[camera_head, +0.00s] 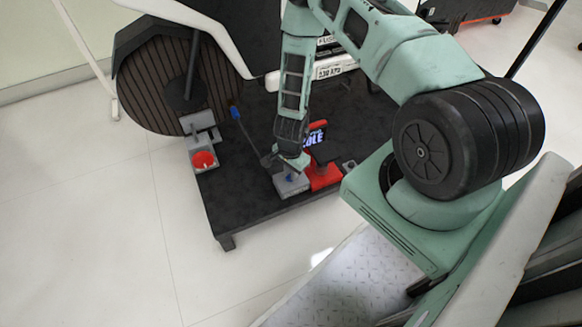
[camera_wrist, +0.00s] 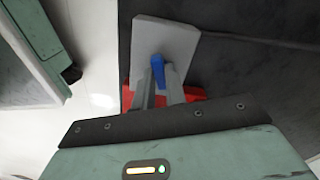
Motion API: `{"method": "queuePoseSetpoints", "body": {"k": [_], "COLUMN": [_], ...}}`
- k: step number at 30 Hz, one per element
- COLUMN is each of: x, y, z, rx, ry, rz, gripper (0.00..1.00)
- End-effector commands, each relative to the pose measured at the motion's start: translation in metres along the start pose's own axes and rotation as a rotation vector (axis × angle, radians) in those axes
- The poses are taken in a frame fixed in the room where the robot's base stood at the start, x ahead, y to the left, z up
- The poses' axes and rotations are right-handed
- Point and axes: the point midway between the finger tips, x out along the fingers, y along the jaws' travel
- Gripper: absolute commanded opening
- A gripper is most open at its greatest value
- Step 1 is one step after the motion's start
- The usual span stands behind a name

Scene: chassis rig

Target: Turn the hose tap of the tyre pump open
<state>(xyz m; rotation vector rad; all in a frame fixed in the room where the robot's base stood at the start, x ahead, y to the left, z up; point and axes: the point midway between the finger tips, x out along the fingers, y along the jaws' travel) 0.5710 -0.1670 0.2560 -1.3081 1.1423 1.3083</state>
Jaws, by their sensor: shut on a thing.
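The hose tap shows in the wrist view as a small blue handle (camera_wrist: 160,70) over a grey block (camera_wrist: 178,36). My gripper (camera_wrist: 157,76) is shut on this blue handle, with one finger on each side. The fingers hide part of the handle's lower end. In the head view my gripper (camera_head: 292,163) points down at the same grey block (camera_head: 291,186), near the front edge of the dark platform. Only a trace of blue shows there. A red unit, perhaps the pump's body, stands right beside the block (camera_head: 322,176); its red also shows behind my fingers (camera_wrist: 133,96).
The dark low platform (camera_head: 225,200) carries a blue-tipped lever (camera_head: 234,113) left of my gripper and a grey fixture with a red round knob (camera_head: 203,160) at its left edge. The pale floor at left is clear.

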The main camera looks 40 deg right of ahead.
Motion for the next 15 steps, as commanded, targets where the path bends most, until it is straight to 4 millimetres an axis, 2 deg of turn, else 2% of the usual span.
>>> {"method": "queuePoseSetpoints", "body": {"k": [6, 15], "x": [-0.0026, -0.0015], "y": [0.0008, 0.0003], "z": [0.0005, 0.0004], "rx": [0.184, 0.357], "ry": [-0.002, -0.001], "rz": [0.002, 0.001], "gripper": [0.0, 0.0]}}
